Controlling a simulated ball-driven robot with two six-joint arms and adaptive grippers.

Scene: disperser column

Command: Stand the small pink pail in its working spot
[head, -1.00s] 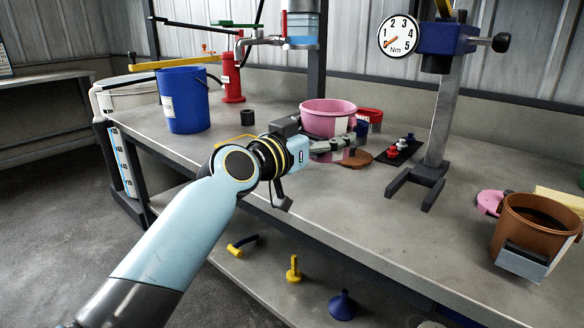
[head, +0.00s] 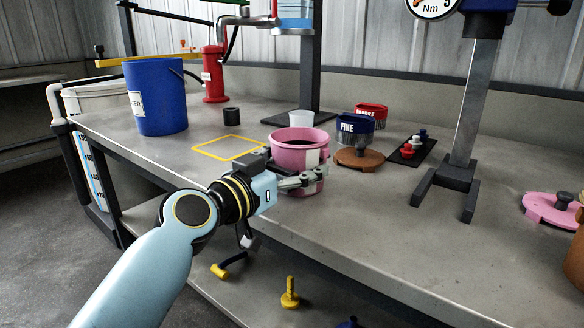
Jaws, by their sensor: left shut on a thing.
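The small pink pail (head: 290,157) is upright, with a pale label and dark contents, near the front edge of the bench. My left gripper (head: 312,177) is shut on its near side, its fingers across the pail's wall. I cannot tell whether the pail's base touches the bench top. A yellow square outline (head: 228,136) is marked on the bench to the left of and behind the pail; the pail is outside it. My right gripper is not in view.
A blue bucket (head: 157,97) and a small black cylinder (head: 231,115) stand left. A white cup (head: 301,122), a blue "FINE" holder (head: 354,127), a red holder (head: 371,112) and a brown lid (head: 358,158) are behind right. A grey stand (head: 466,125) is further right.

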